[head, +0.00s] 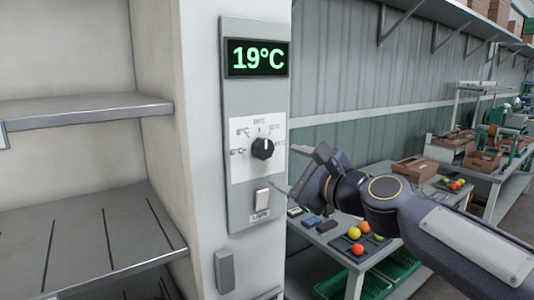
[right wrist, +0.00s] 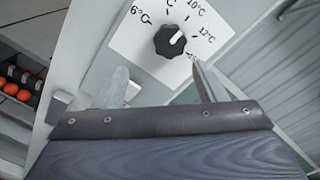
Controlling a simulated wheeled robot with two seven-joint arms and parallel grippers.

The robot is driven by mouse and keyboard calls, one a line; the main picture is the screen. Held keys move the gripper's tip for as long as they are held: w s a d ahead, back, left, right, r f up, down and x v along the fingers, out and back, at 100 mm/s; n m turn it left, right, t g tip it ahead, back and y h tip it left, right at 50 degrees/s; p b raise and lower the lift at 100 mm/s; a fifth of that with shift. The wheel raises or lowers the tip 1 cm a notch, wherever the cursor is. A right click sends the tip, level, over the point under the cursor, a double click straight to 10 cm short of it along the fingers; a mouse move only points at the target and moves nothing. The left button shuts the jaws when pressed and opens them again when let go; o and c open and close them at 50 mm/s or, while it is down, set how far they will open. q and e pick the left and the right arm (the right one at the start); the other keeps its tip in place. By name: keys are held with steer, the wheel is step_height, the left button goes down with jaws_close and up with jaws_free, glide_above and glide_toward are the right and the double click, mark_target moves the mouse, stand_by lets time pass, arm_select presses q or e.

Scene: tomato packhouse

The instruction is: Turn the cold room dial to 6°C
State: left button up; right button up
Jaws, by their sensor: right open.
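The cold room dial (head: 263,148) is a round black knob on a white plate (head: 243,168), with temperature marks from 6°C on the left round to the right. Its white pointer line tilts up and right, away from the 6°C mark. The display (head: 257,57) above reads 19°C in green. My right gripper (head: 303,172) is open and empty, just right of the dial and apart from it. In the right wrist view the dial (right wrist: 169,41) shows beyond and between the two open fingers (right wrist: 160,70). My left gripper is out of view.
A white light switch (head: 262,199) sits below the dial on the grey panel. Shelves (head: 85,108) stand at left. At right, a table (head: 335,241) holds tomatoes in dark trays, with green crates beneath. Space in front of the dial looks clear.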

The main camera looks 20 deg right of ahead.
mark_target(266, 150)
steer(key=shift+m+t, duration=0.3)
steer(key=shift+m, duration=0.3)
steer(key=x, duration=0.5)
steer(key=r+x, duration=0.1)
steer(key=x, duration=0.2)
steer(key=shift+w+d+r, duration=0.1)
steer(key=shift+w+d, duration=0.05)
steer(key=shift+w, duration=0.3)
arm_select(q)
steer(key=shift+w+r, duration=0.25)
arm_select(e)
steer(key=c, duration=1)
steer(key=shift+o, duration=0.2)
